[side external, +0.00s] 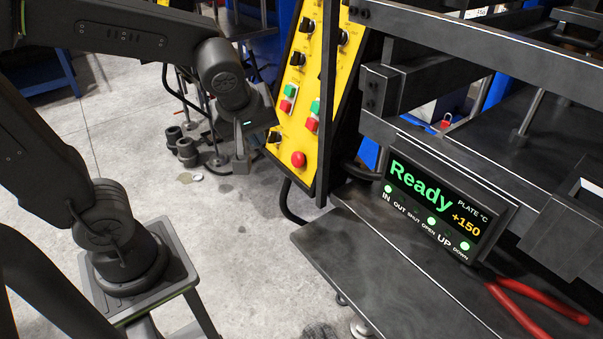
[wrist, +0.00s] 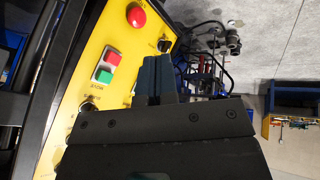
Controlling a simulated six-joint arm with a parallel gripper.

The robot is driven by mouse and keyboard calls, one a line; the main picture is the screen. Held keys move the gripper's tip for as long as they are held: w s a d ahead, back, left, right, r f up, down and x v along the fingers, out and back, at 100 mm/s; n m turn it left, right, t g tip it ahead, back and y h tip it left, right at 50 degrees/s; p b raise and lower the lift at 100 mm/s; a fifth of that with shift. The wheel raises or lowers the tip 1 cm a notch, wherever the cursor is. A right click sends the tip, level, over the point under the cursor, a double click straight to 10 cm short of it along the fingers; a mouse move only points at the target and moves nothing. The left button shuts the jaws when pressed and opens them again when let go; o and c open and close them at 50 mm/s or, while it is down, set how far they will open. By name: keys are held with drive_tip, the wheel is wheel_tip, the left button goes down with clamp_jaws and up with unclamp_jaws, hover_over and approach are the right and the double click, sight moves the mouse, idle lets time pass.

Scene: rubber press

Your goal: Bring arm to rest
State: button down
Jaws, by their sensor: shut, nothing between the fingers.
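My gripper (side external: 240,137) hangs at the end of my dark arm in the side external view, just left of the yellow control panel (side external: 297,95). A gap separates it from the panel, as far as I can tell. In the wrist view the fingers (wrist: 158,75) are together with nothing between them. The yellow panel (wrist: 95,85) fills the left of that view, with a red knob (wrist: 136,16) and red and green buttons (wrist: 107,67).
The press table (side external: 345,255) is at right, with a display (side external: 435,205) reading Ready and +150. Red-handled pliers (side external: 530,300) lie on the table. Dark cylindrical parts (side external: 182,145) stand on the concrete floor behind my arm. Open floor lies below my gripper.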

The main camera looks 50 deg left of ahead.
drive_tip(key=s+d+r+m+t+h, duration=0.1)
drive_tip(key=s+d+r+m+h, duration=0.1)
drive_tip(key=s+m, duration=0.5)
drive_tip(key=shift+s+d+r+m+h, duration=0.5)
drive_tip(key=shift+d+m, duration=0.4)
drive_tip(key=shift+m, duration=2.3)
drive_tip(key=shift+w+f, duration=0.1)
drive_tip(key=shift+w, duration=0.05)
